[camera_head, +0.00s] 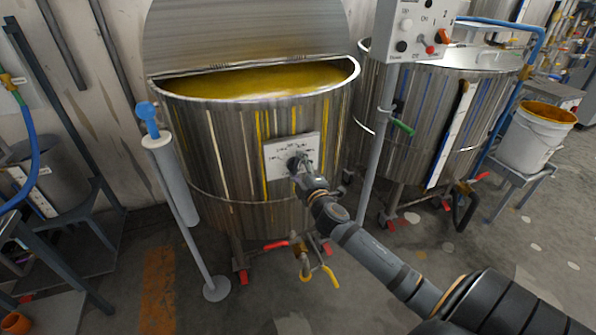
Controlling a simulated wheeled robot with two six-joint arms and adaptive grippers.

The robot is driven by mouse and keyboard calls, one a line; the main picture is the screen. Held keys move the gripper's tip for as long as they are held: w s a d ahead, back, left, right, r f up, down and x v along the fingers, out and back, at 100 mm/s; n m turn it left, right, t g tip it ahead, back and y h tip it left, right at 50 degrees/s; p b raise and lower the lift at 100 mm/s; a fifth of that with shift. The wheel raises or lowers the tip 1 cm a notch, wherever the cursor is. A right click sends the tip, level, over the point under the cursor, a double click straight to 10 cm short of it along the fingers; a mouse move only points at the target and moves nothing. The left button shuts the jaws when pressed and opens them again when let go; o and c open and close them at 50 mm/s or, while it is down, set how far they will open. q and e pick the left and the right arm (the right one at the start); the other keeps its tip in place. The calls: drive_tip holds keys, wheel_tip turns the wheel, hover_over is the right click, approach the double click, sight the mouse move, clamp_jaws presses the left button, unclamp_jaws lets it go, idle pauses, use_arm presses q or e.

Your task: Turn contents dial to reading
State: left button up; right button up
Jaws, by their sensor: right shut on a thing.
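The contents dial is a dark knob on a white plate (279,155) with small markings, fixed to the front of a steel vat (230,135). The markings are too small to read. My right gripper (298,164) is at the plate, shut on the dial, and its fingers and wrist hide most of the knob. My right arm comes in from the lower right. The vat's hinged lid stands half open at the back, and yellow paint (262,80) shows inside. My left gripper is not in view.
A grey post with a control box (415,28) stands just right of the vat. A thin stand with a blue top (148,112) is at its left. A yellow-handled valve (304,262) sticks out low. A second vat (440,110) and a white bucket (535,138) stand right.

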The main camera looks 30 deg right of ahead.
drive_tip(key=m, duration=0.2)
drive_tip(key=m+b, duration=0.1)
drive_tip(key=shift+d+f+m, duration=0.1)
drive_tip(key=shift+f+m, duration=0.15)
drive_tip(key=shift+m, duration=0.15)
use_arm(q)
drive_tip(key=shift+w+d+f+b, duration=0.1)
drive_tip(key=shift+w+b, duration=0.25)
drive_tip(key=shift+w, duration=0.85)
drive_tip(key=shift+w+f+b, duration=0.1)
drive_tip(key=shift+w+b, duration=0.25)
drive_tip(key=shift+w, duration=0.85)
use_arm(e)
drive_tip(key=shift+f+m, duration=0.1)
drive_tip(key=shift+m, duration=2.1)
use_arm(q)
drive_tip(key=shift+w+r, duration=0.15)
use_arm(e)
drive_tip(key=o, duration=1.2)
drive_tip(key=shift+c, duration=0.2)
drive_tip(key=shift+s, duration=0.1)
drive_tip(key=v, duration=1.2)
